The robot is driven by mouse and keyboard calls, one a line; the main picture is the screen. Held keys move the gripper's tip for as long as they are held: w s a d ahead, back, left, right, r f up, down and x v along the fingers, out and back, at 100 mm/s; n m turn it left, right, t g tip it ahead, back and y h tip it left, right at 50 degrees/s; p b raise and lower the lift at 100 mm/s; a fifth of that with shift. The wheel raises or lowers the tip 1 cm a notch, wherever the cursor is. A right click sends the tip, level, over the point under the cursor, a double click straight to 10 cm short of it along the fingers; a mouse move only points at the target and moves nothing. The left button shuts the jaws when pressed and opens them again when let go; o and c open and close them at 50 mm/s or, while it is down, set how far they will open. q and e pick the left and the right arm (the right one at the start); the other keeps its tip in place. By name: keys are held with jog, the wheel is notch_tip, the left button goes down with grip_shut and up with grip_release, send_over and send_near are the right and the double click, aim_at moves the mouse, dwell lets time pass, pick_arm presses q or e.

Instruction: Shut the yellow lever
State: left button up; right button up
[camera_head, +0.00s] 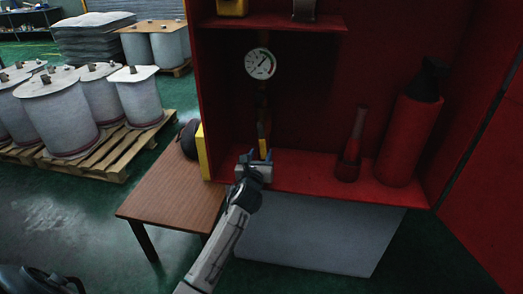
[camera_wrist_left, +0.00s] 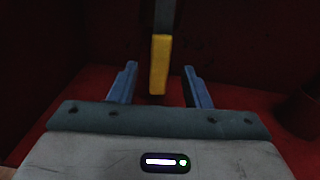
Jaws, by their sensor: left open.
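The yellow lever (camera_head: 262,146) hangs down below a pipe and gauge inside the red cabinet. In the left wrist view the lever (camera_wrist_left: 159,65) has a grey upper part and a yellow end, pointing straight down. My left gripper (camera_head: 255,156) is open at the cabinet's lower shelf. In the left wrist view the lever's yellow end shows between the two blue fingers of the gripper (camera_wrist_left: 160,88), with a gap on each side. I cannot tell exactly how deep it sits between them. My right gripper is not in view.
A round white gauge (camera_head: 261,64) is above the lever. A red extinguisher (camera_head: 408,135) and a smaller red item (camera_head: 351,150) stand on the lower shelf (camera_head: 300,178) to the right. A brown table (camera_head: 170,195) is left of the cabinet.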

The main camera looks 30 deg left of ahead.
pick_arm(q)
jog(key=shift+x, duration=1.35)
grip_shut()
